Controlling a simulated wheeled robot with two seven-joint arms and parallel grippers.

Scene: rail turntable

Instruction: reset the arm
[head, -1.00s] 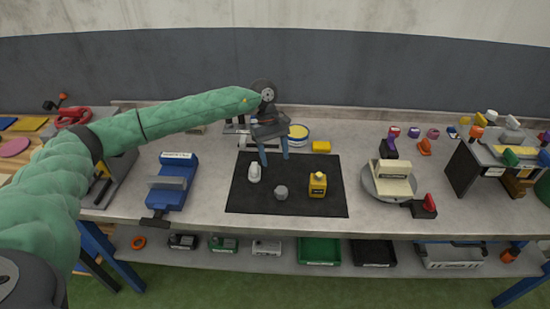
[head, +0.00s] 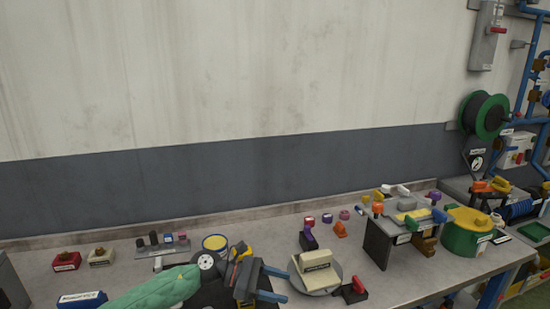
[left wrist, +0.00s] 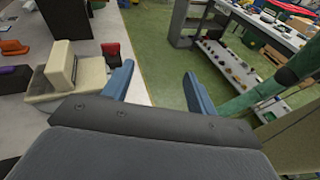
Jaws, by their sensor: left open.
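My left arm in its green sleeve (head: 158,290) comes in at the bottom of the head view. Its gripper (head: 279,284) is open and empty, with blue fingers pointing right, just left of the round grey turntable (head: 320,291). A cream block (head: 318,268) sits on the turntable. In the left wrist view the two blue fingers (left wrist: 158,84) are spread with nothing between them. The cream block (left wrist: 62,65) is left of them there, apart from the gripper. My right gripper is in neither view.
A yellow-topped tin (head: 215,243) stands behind the gripper. Purple and orange parts (head: 308,238) and a dark stand (head: 378,245) are to the right. A green and yellow drum (head: 468,232) is farther right.

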